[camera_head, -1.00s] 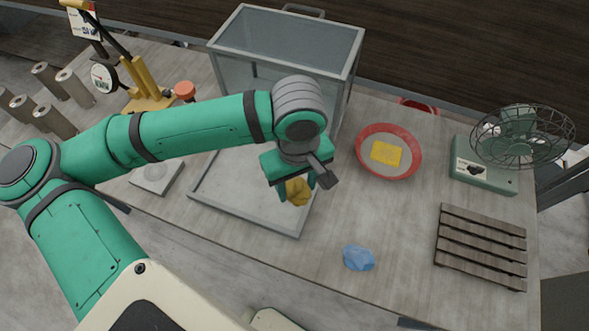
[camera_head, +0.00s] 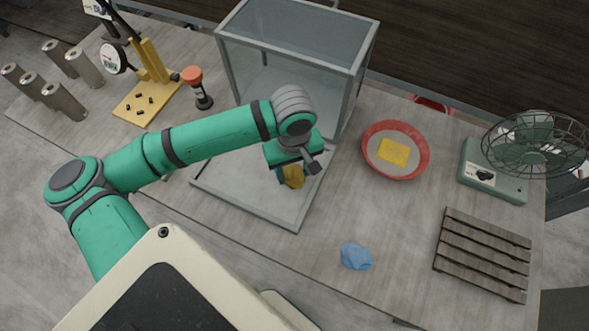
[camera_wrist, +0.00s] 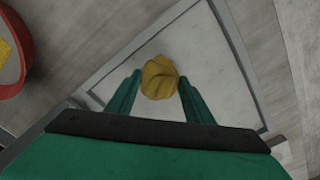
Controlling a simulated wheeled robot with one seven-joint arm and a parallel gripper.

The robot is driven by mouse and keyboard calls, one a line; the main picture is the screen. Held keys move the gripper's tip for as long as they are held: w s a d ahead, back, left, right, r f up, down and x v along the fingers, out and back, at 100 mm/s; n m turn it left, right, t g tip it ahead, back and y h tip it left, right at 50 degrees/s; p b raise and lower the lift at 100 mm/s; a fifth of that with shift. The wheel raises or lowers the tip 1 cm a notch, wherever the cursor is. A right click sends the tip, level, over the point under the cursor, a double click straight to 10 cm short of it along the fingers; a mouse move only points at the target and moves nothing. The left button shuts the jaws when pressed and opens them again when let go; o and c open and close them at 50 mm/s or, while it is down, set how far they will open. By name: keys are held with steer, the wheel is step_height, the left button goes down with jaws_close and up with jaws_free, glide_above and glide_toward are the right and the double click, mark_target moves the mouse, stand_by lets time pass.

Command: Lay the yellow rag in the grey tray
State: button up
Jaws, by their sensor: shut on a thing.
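The yellow rag (camera_head: 293,179) is a crumpled mustard bundle, pinched in my gripper (camera_wrist: 159,84). In the wrist view the rag (camera_wrist: 160,77) sits between the two green fingertips. The grey tray (camera_head: 238,187) is a flat, low-rimmed panel on the table in front of a glass case. My gripper and the rag are over its right part, inside the rim in the picture. The tray floor also shows behind the rag in the wrist view (camera_wrist: 214,62). I cannot tell whether the rag touches the floor.
The tall glass case (camera_head: 297,55) stands just behind. A red-rimmed bowl (camera_head: 424,150) with a flat yellow square is to the right. A blue crumpled cloth (camera_head: 356,256), slatted wooden rack (camera_head: 483,254) and fan (camera_head: 535,145) lie further right. Bare table surrounds the cloth.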

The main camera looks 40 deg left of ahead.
mark_target(293, 173)
steer(key=shift+s, duration=0.1)
steer(key=o, duration=0.9)
steer(key=shift+f, duration=0.1)
steer(key=shift+o, duration=0.2)
step_height(293, 173, up, 12)
steer(key=shift+a, duration=0.1)
stand_by(0.3)
